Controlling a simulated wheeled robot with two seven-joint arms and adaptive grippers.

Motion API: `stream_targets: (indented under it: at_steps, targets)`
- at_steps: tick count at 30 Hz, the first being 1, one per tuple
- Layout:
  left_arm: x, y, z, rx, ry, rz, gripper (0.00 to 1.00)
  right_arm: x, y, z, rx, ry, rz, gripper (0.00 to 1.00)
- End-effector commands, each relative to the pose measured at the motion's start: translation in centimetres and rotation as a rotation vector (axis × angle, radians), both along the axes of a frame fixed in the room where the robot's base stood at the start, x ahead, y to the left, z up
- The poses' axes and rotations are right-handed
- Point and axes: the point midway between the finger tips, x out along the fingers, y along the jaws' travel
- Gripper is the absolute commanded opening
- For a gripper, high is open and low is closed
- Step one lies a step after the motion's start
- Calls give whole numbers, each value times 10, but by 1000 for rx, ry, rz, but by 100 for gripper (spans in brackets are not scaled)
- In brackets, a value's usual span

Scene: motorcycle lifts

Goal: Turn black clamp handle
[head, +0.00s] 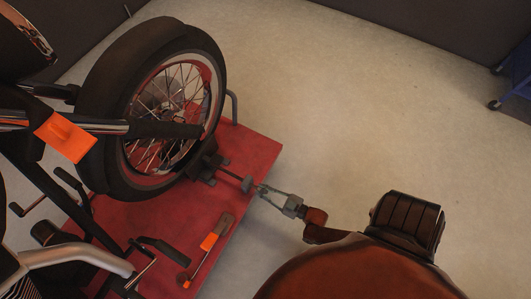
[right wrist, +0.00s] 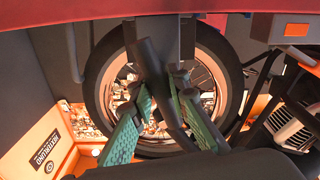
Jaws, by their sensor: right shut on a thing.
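The black clamp handle (head: 247,184) sticks out from the dark wheel clamp (head: 206,160) at the edge of the red lift platform. The clamp stands beside the motorcycle's front wheel (head: 150,110). My right gripper (head: 262,190) comes in from the right and is shut on the handle's outer end. In the right wrist view, the two green-patterned fingers (right wrist: 165,95) lie on either side of the dark handle bar (right wrist: 155,68), with the wheel behind it. The fingers partly hide the handle's end. My left gripper is not in view.
The red lift platform (head: 262,152) has a grey metal loop (head: 233,106) at its edge. An orange-and-dark lever (head: 212,240) lies on its near part. A blue wheeled cart (head: 515,75) stands at far right. The floor between is clear.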

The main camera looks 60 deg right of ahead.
Motion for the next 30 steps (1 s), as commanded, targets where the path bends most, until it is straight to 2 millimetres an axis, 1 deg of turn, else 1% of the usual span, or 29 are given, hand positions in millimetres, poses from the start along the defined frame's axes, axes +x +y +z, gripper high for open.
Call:
stream_targets:
  at_steps: [1,9,21,30]
  targets:
    - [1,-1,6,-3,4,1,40,-3,-1,0,43,7,-1,0]
    - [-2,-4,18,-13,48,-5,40,-3,-1,-1,299,27,-2,0]
    - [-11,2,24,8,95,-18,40,-4,-1,-2,678,58,-3,0]
    - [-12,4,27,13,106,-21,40,-4,-2,-2,960,81,-3,0]
